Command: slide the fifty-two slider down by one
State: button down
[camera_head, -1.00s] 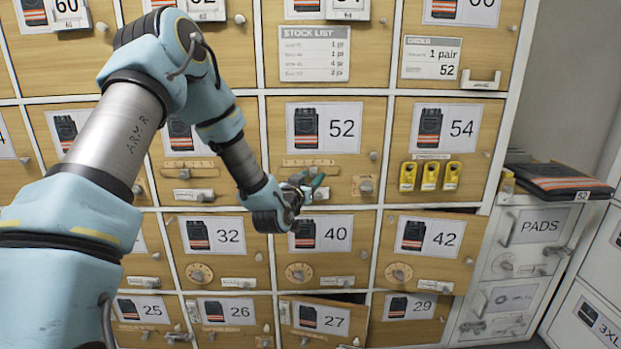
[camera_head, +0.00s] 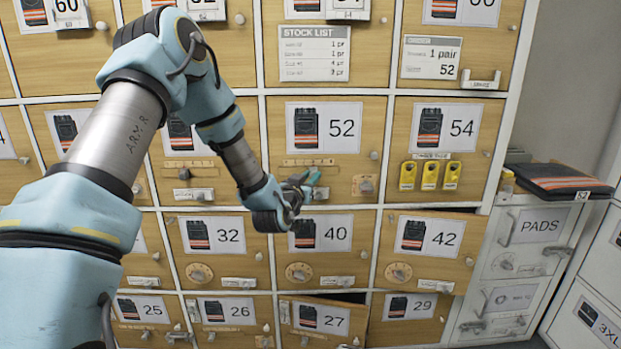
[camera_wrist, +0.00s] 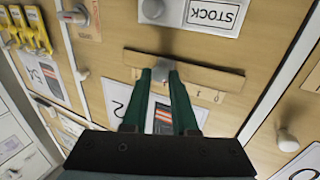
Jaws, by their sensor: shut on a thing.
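The fifty-two door (camera_head: 375,125) is in the middle of the cabinet, with a vest picture and "52" on its label. A wooden slider strip (camera_head: 300,162) runs across it under the label. In the wrist view the strip (camera_wrist: 205,75) appears rotated, with the label beyond it partly hidden by my fingers. A small grey slider knob (camera_wrist: 159,77) sits on the strip. My gripper (camera_head: 312,178) is at the lower part of this door. In the wrist view my gripper (camera_wrist: 160,76) has its green fingers closed on the grey knob.
A separate latch knob (camera_head: 365,185) sits right of my gripper on the same door. The 42 door (camera_head: 430,250) stands slightly ajar. A folded dark vest (camera_head: 560,181) lies on the right-hand cabinet.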

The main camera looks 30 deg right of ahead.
dwell(0.6)
jog(key=shift+w+a+b, duration=0.3)
jog(key=shift+a+b, duration=0.05)
jog(key=shift+a, duration=0.25)
jog(key=shift+w+a+b, duration=0.25)
jog(key=shift+a+b, duration=0.05)
jog(key=shift+a, duration=0.25)
jog(key=c, duration=0.7)
grip_release()
jog(key=b+v, duration=0.2)
jog(key=v, duration=0.9)
jog(key=shift+w, duration=0.1)
